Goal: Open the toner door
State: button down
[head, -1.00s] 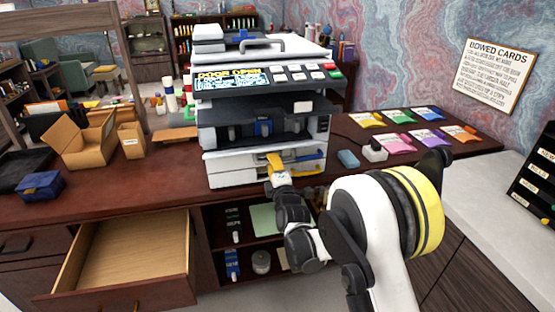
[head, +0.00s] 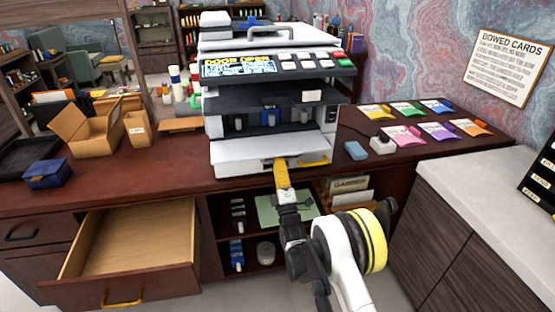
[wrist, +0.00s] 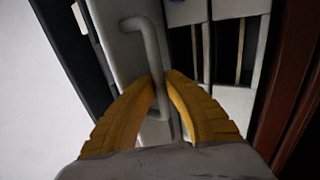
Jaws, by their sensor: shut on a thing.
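The printer (head: 270,60) stands on the desk, and its screen reads "DOOR OPEN". Its white front toner door (head: 240,152) is swung down and lies out toward me, below the dark bay. My gripper (head: 281,166) is at the front edge of the door. In the wrist view, its yellow fingers (wrist: 159,80) are closed around the door's grey bar handle (wrist: 147,30). The fingertips hide part of the handle.
An open, empty wooden drawer (head: 140,240) juts out at lower left. Open cardboard boxes (head: 88,130) stand left of the printer. A blue block (head: 356,150), a white plug-like object (head: 382,146) and coloured packets lie to its right. Shelves below hold small items.

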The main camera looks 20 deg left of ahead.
jog(key=shift+d, duration=0.1)
jog(key=c, duration=1.4)
grip_release()
jog(key=shift+d, duration=0.1)
jog(key=v, duration=0.7)
jog(key=shift+s+d+f, duration=0.1)
jog(key=shift+s+f, duration=0.05)
jog(key=shift+s, duration=0.1)
